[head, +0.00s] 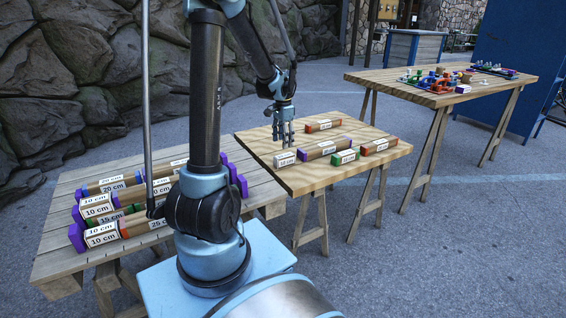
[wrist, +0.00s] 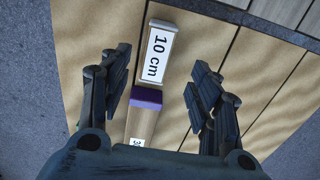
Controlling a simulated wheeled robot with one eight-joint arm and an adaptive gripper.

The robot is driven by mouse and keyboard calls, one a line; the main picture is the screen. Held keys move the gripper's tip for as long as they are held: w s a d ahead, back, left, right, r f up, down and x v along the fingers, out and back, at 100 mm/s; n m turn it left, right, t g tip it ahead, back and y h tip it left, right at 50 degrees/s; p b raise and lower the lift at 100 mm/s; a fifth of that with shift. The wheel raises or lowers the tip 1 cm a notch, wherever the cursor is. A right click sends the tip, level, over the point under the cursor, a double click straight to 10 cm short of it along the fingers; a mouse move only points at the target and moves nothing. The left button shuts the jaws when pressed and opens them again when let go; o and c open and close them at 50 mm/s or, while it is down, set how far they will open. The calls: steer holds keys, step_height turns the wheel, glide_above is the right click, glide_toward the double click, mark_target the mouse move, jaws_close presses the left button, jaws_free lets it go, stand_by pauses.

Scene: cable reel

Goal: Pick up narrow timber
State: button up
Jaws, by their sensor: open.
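Several short timbers lie on the middle trestle table. A small pale block labelled 10 cm (head: 284,159) lies at its left front edge and also shows in the wrist view (wrist: 158,52). A longer brown timber with purple ends (head: 323,149) lies beside it; its purple end shows in the wrist view (wrist: 146,98). I cannot tell which piece is the narrow timber. My gripper (head: 284,141) points down over the table's left part, above the 10 cm block. In the wrist view my gripper (wrist: 160,78) is open, its fingers on either side of these pieces, with nothing held.
The left pallet-like table (head: 62,262) carries several labelled timbers. A back-right table (head: 530,82) holds colourful parts. The middle table's left rear is bare.

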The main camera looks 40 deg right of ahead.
mark_target(284, 156)
step_height(284, 156, down, 4)
steer(key=shift+r, duration=0.2)
steer(key=shift+s+d+f, duration=0.1)
steer(key=shift+d+f, duration=0.1)
steer(key=shift+f, duration=0.75)
steer(key=shift+s+d+f, duration=0.1)
steer(key=shift+d+f, duration=0.05)
steer(key=shift+f, duration=1.55)
steer(key=c, duration=1.2)
